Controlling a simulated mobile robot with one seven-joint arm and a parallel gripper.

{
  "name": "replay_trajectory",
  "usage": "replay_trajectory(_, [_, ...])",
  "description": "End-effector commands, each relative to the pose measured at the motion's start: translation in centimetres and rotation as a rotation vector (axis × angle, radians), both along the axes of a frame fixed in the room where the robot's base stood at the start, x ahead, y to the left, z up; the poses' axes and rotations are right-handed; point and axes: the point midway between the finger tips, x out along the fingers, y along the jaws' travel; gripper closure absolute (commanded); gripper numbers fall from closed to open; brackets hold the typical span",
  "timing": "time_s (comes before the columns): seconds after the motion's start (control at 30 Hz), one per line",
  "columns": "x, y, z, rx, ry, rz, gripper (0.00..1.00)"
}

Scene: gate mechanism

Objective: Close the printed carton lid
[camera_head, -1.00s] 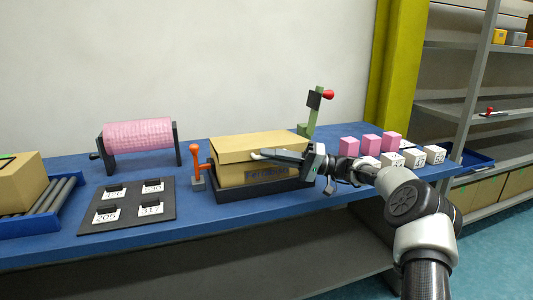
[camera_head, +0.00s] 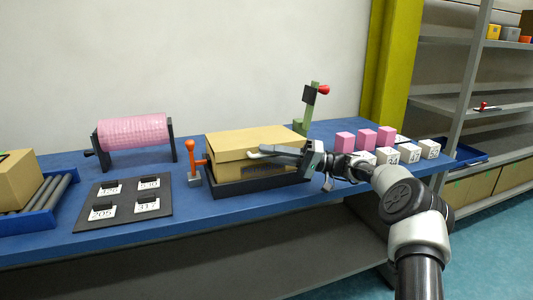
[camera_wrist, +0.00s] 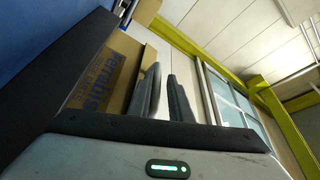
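The brown printed carton (camera_head: 228,174) sits in a black tray on the blue table. Its lid (camera_head: 255,137) lies over the top, nearly level, with its front flap hanging over the front wall. The blue print is partly covered in the head view; the print side of the carton (camera_wrist: 100,85) shows at left in the wrist view. My gripper (camera_head: 251,154) lies across the front edge of the lid from the right, at or very near contact. In the wrist view its two fingers (camera_wrist: 163,70) stand slightly apart, with nothing visible between them.
An orange-handled lever (camera_head: 191,160) stands close left of the carton. A green post with a red knob (camera_head: 312,105) stands behind its right end. Pink blocks (camera_head: 366,138) and white numbered blocks (camera_head: 409,153) are at right. A black number board (camera_head: 125,203) lies at left.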

Motion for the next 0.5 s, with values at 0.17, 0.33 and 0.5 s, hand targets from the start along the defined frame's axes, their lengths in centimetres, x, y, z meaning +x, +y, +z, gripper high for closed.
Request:
replay_trajectory(0.17, [-0.2,-3.4,-0.5,0.001,0.000,-0.006,0.82])
replay_trajectory(0.33, [-0.6,-7.1,-1.1,0.002,-0.001,-0.006,0.82])
replay_trajectory(0.5, [-0.8,-9.7,-1.7,0.001,0.000,-0.004,0.82])
